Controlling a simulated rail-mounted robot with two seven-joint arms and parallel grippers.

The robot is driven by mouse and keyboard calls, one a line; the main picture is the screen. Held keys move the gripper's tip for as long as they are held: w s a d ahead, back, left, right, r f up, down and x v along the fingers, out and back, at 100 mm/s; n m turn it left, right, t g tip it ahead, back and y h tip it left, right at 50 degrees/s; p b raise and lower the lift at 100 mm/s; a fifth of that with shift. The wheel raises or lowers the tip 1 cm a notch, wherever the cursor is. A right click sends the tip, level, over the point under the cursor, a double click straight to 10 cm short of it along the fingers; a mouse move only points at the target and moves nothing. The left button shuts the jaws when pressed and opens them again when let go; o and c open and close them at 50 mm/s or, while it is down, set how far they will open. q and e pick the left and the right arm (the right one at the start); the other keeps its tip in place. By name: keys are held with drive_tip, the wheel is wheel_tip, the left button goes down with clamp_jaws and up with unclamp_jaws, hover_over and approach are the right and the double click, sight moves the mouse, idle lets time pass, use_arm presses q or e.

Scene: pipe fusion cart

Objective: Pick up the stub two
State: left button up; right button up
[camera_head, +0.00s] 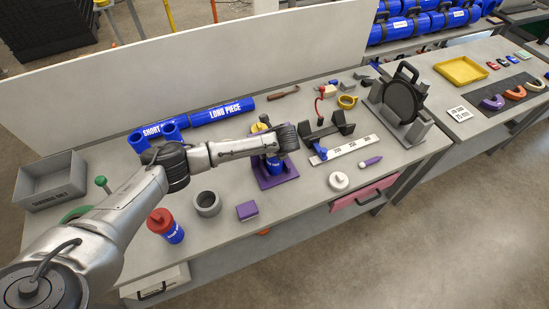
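A short blue cylinder (274,166) with a small white label stands on a purple square base (262,181) at the middle of the bench. Another short blue cylinder (174,234) with a red cap (159,218) stands near the front left. Both labels are too small to read, so I cannot tell which is stub two. My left arm reaches in from the left, and its dark wrist end (287,138) is just above the cylinder on the purple base. The fingers are not clearly visible, so grip and contact cannot be told. My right gripper is not in view.
A blue long piece (223,112) and short piece (157,131) lie behind my arm. A grey bin (50,182) is at left, and a grey ring (207,204) and purple block (247,211) at front. A black round plate machine (403,98) stands at right.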

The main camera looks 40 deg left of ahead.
use_arm(q)
drive_tip(key=shift+c, duration=0.2)
drive_tip(key=c, duration=1.3)
